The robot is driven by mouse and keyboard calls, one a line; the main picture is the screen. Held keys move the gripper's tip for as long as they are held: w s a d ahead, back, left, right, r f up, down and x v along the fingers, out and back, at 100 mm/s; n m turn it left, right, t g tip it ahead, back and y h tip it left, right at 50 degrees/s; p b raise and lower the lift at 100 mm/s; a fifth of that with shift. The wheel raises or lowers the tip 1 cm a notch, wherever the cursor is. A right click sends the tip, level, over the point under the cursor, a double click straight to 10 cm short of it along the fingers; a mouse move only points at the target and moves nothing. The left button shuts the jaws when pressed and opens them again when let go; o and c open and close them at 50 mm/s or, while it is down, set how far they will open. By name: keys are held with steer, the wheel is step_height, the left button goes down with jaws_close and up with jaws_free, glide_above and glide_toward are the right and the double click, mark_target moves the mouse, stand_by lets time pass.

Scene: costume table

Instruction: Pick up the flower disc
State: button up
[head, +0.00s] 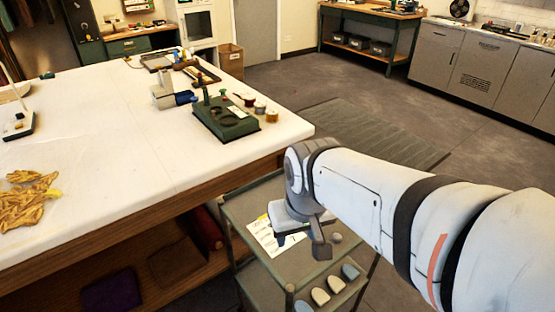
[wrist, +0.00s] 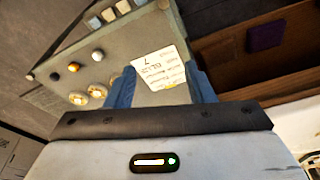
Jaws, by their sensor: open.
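My gripper (head: 300,240) hangs over the grey-green trolley in the head view. In the wrist view its two blue fingers stand apart with nothing held between them (wrist: 165,88). Several small round pieces lie on the trolley top in the wrist view: two cream-and-orange discs (wrist: 97,91) near its lower edge, an orange one (wrist: 73,67), a pale one (wrist: 98,55) and a dark one. The cream-and-orange ones may be flower discs; the pattern is too small to tell. A grey round piece (head: 337,238) shows right of my gripper in the head view.
A printed white card (wrist: 160,66) lies on the trolley (wrist: 120,52), beyond the fingers. The large white table (head: 120,150) stands left, with a green device (head: 225,118), spools and yellow cloth (head: 28,205).

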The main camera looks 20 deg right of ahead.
steer(key=shift+o, duration=1.4)
steer(key=w, duration=0.4)
steer(key=shift+f+p, duration=0.1)
steer(key=shift+p, duration=0.3)
steer(key=o, duration=0.3)
steer(key=shift+g, duration=0.3)
steer(key=w+d, duration=0.1)
steer(key=w, duration=0.1)
steer(key=w+d+f, duration=0.1)
steer(key=w, duration=0.1)
steer(key=w+d+p, duration=0.1)
steer(key=w, duration=0.1)
steer(key=shift+w+d+f, duration=0.1)
steer(key=shift+d+f, duration=0.2)
steer(key=shift+f, duration=0.05)
steer(key=w+d+f, duration=0.2)
steer(key=d, duration=0.1)
steer(key=w+d+f+p, duration=0.1)
steer(key=w+d+f, duration=0.4)
steer(key=w+d, duration=0.1)
steer(key=shift+w+f+p, duration=0.15)
steer(key=shift+f+p, duration=0.1)
steer(key=shift+p, duration=0.1)
steer(key=shift+w+d+f+p, duration=0.15)
steer(key=shift+f+p, duration=0.1)
steer(key=shift+f, duration=1.75)
steer(key=shift+w+a+f+p, duration=0.1)
steer(key=shift+w+f+p, duration=0.1)
steer(key=shift+f, duration=1.75)
